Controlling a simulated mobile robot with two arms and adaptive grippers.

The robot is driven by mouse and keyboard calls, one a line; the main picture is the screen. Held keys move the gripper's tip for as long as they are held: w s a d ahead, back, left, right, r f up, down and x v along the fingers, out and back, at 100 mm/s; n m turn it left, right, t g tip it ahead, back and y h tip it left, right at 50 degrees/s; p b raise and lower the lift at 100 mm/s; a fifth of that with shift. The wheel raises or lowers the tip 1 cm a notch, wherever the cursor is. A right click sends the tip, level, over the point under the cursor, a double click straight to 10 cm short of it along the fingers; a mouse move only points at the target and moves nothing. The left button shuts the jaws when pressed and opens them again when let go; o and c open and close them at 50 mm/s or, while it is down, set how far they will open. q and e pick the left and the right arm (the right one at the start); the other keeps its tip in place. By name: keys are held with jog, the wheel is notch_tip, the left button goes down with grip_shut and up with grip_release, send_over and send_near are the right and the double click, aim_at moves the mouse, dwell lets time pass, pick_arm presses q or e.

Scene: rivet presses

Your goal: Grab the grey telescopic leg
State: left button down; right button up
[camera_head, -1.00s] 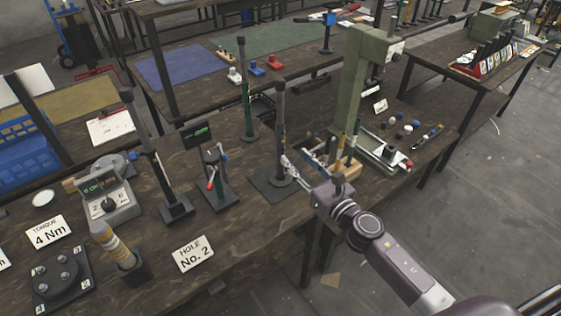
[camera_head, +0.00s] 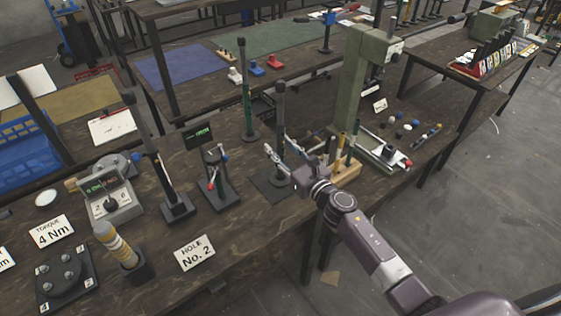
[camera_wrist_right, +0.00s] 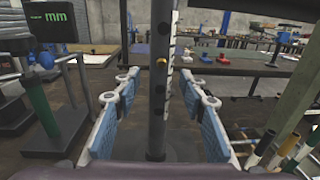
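The grey telescopic leg (camera_head: 280,110) is a dark upright pole with a black cap on a flat square base near the bench's front. In the right wrist view the leg (camera_wrist_right: 160,50) stands upright in the middle, with holes and a small brass-coloured pin. My right gripper (camera_head: 280,160) is open at the lower part of the leg. In the wrist view its blue-padded fingers (camera_wrist_right: 157,95) are on either side of the leg, with visible gaps on both sides. My left gripper is not in view.
A green-and-black pole (camera_head: 246,95) stands behind the leg. A small hand press (camera_head: 217,180) is to the left. A holder with upright tools (camera_head: 345,172) and a tall green press frame (camera_head: 352,85) are close on the right.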

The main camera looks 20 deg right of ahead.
jog(key=shift+c, duration=0.5)
grip_shut()
jog(key=shift+r, duration=0.15)
